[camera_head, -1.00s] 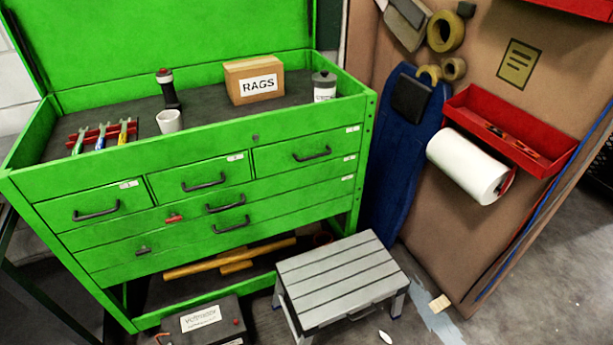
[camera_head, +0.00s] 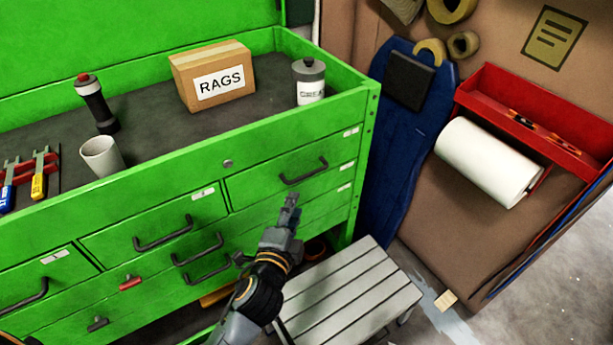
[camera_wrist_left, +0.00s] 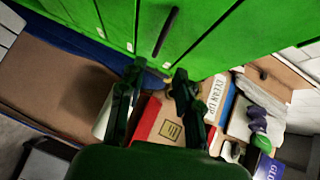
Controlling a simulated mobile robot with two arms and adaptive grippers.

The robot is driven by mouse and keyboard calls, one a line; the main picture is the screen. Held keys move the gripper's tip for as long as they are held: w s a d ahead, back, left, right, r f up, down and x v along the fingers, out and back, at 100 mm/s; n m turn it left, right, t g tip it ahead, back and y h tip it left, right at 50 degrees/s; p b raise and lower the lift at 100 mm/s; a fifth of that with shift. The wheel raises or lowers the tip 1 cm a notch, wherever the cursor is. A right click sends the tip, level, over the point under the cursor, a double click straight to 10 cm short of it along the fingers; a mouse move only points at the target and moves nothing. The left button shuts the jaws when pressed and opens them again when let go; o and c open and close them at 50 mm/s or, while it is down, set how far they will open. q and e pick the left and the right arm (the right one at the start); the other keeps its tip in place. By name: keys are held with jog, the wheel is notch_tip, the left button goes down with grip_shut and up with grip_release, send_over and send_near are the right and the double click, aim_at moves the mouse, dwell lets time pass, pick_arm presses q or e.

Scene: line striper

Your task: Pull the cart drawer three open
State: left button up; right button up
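The green tool cart (camera_head: 90,240) has a top row of drawers, and the right-hand one, which I take as drawer three (camera_head: 250,192), is closed. Its dark bar handle (camera_head: 304,172) is free. My left gripper (camera_head: 288,212) is in front of this drawer, below and slightly left of the handle, not touching it. In the left wrist view the fingers (camera_wrist_left: 157,75) stand apart with nothing between them, and a dark handle (camera_wrist_left: 165,32) lies ahead of them against the green front. My right gripper is not in view.
A grey step stool (camera_head: 350,295) stands on the floor below the drawer, close to my left arm. A RAGS box (camera_head: 213,78), a can (camera_head: 309,82) and a cup (camera_head: 101,156) stand on the cart top. A paper roll (camera_head: 487,163) hangs at right.

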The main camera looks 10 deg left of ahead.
aim_at(306, 177)
pick_arm(q)
jog(key=w, duration=0.4)
jog(key=w+f, duration=0.1)
jog(key=w, duration=0.3)
jog(key=w+f, duration=0.1)
jog(key=w, duration=0.3)
jog(key=shift+w+p, duration=0.3)
jog(key=shift+w, duration=0.1)
jog(key=shift+c, duration=0.2)
grip_shut()
